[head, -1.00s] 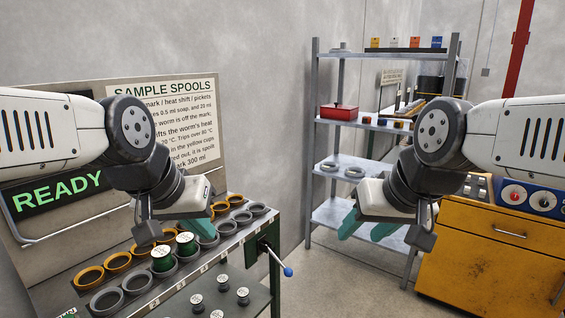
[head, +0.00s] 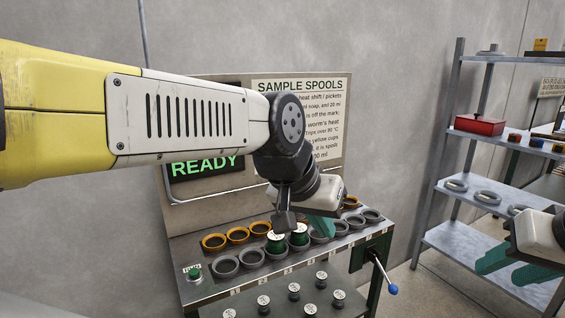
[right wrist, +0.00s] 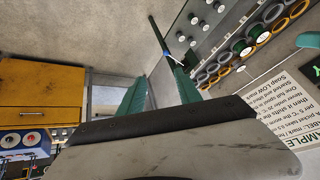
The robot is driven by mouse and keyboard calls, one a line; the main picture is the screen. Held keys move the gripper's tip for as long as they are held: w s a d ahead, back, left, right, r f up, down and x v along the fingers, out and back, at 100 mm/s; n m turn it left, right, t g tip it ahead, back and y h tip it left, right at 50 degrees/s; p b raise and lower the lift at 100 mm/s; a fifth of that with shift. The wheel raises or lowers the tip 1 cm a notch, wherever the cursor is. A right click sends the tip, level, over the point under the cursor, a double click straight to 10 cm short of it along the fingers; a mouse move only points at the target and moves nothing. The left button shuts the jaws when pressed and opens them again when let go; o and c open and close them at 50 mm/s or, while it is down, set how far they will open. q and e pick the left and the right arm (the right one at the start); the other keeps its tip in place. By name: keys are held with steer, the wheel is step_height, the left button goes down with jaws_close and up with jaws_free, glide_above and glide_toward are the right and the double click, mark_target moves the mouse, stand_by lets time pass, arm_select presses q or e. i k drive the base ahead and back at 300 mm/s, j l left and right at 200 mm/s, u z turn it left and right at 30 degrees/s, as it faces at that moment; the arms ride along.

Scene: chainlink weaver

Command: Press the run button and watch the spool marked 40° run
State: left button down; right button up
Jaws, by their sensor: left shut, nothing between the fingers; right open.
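A green button (head: 194,272) with a small label sits at the left end of the cup bench. Two green spools with white tops, one (head: 277,243) and another (head: 300,236), stand among the cups; their marks are too small to read. More spools (head: 294,291) stand on the lower shelf. A READY display (head: 205,165) glows green behind the bench. My left gripper (head: 322,229) is shut and empty by the cups, right of the green spools and away from the button. My right gripper (head: 508,266) is open and empty, right of the bench; its teal fingers show in the right wrist view (right wrist: 160,92).
Yellow cups (head: 214,242) and grey cups (head: 225,266) line the bench. A blue-tipped lever (head: 392,289) sticks out at its right end. A SAMPLE SPOOLS sign (head: 300,90) is behind. A metal shelf rack (head: 448,180) with a red box (head: 480,124) stands right.

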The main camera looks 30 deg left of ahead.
mark_target(193, 273)
steer(key=u, duration=1.6)
